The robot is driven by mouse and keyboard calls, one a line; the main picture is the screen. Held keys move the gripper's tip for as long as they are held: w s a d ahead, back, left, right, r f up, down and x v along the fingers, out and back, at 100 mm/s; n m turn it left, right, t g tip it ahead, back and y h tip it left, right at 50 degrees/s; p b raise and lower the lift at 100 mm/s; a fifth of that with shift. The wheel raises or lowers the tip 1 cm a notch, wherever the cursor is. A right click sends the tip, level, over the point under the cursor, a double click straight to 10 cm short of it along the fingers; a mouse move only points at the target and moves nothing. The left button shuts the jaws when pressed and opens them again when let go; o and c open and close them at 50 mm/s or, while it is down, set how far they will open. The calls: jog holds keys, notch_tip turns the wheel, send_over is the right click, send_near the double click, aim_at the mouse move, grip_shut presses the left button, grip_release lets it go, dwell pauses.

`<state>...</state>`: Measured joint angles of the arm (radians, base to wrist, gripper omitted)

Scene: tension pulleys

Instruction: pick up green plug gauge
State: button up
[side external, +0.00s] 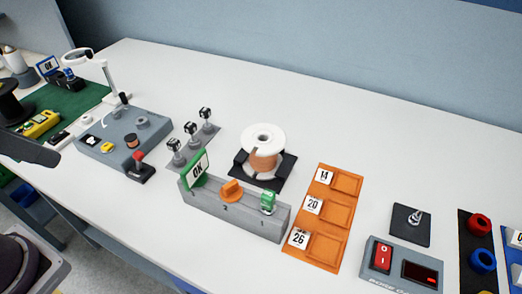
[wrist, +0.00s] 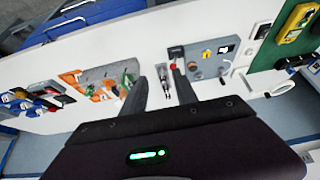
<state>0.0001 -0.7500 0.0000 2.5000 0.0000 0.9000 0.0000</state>
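The green plug gauge (side external: 268,202) stands upright at the right end of a long grey rack (side external: 222,211), above the mark 1. I cannot tell the gauge from the sign there.
A white spool with copper wire (side external: 263,150) stands behind the rack. Orange trays (side external: 323,215) marked 14, 20 and 26 lie to its right. A grey panel with a red-knobbed lever (side external: 139,165) is to the left. The table behind the spool is clear.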

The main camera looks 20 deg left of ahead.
jog(key=shift+o, duration=1.2)
